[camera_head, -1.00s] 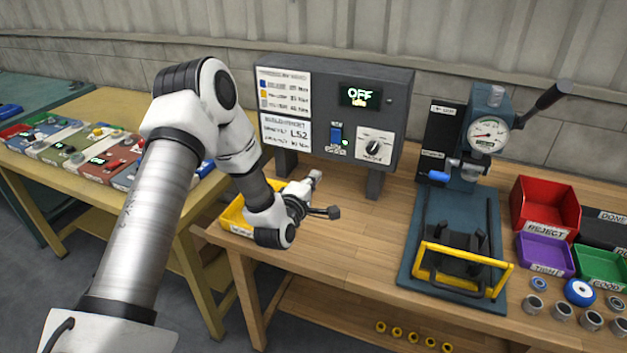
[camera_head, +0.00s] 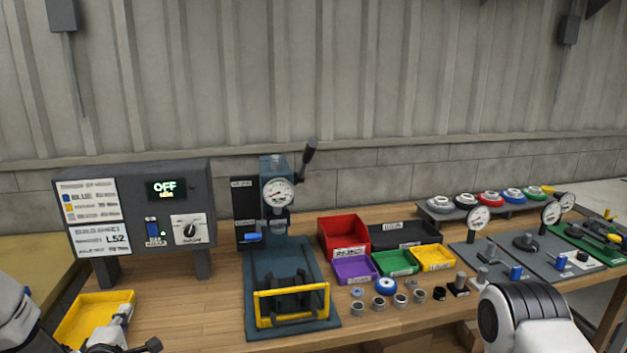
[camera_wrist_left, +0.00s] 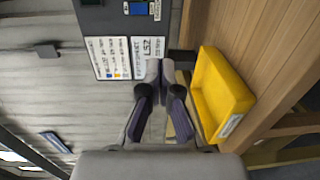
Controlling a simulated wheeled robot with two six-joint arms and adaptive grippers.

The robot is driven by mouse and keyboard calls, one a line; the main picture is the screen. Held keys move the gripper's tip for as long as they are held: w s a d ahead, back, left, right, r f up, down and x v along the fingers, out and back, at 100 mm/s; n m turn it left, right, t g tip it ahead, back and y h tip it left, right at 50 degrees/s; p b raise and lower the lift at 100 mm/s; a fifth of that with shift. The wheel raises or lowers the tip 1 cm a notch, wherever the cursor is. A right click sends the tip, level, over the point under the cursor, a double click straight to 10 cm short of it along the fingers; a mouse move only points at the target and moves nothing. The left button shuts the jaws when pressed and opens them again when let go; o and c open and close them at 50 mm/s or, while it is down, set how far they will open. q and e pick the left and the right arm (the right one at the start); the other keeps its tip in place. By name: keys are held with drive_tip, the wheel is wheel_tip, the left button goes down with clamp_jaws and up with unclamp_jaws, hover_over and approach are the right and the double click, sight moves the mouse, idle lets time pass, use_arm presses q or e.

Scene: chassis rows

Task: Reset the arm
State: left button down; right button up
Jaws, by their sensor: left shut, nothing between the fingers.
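My left gripper (camera_wrist_left: 160,75) is shut and empty, its two dark fingers closed together in the left wrist view. In the head view the left gripper (camera_head: 123,314) is low at the left, in front of the yellow bin (camera_head: 76,326) and partly covering it. In the wrist view that yellow bin (camera_wrist_left: 207,112) is to the right of the fingers, apart from them. Part of my left arm (camera_head: 18,318) shows at the lower left edge. A joint of my right arm (camera_head: 530,318) shows at the lower right; its gripper is out of view.
A control box (camera_head: 130,172) reading OFF stands behind the left gripper. A press (camera_head: 290,270) with a gauge and yellow guard is at the centre. Red (camera_head: 328,238), purple (camera_head: 343,271) and green (camera_head: 385,264) bins and several rings are to its right. Gauge stations (camera_head: 510,258) stand farther right.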

use_arm(q)
drive_tip(key=s+d+f+m+g+h, duration=0.2)
drive_tip(key=s+d+f+m+g, duration=0.1)
drive_tip(key=s+d+f, duration=0.55)
drive_tip(key=s+d+f+m+g+h, duration=0.25)
drive_tip(key=s+d+f+g, duration=0.2)
drive_tip(key=f, duration=0.65)
drive_tip(key=s+d+f+m+g, duration=0.1)
drive_tip(key=s+f+m+g, duration=0.1)
drive_tip(key=s+m, duration=0.3)
drive_tip(key=s+d+f+m+g, duration=0.1)
drive_tip(key=s+m+g, duration=0.3)
drive_tip(key=s, duration=0.7)
drive_tip(key=s+d+f+m+g, duration=0.2)
drive_tip(key=s+m, duration=0.3)
drive_tip(key=s, duration=0.4)
drive_tip(key=shift+f+m+g, duration=0.35)
drive_tip(key=shift+f+g, duration=0.4)
drive_tip(key=shift+f, duration=0.15)
drive_tip(key=shift+d+y, duration=0.15)
drive_tip(key=shift+y, duration=0.2)
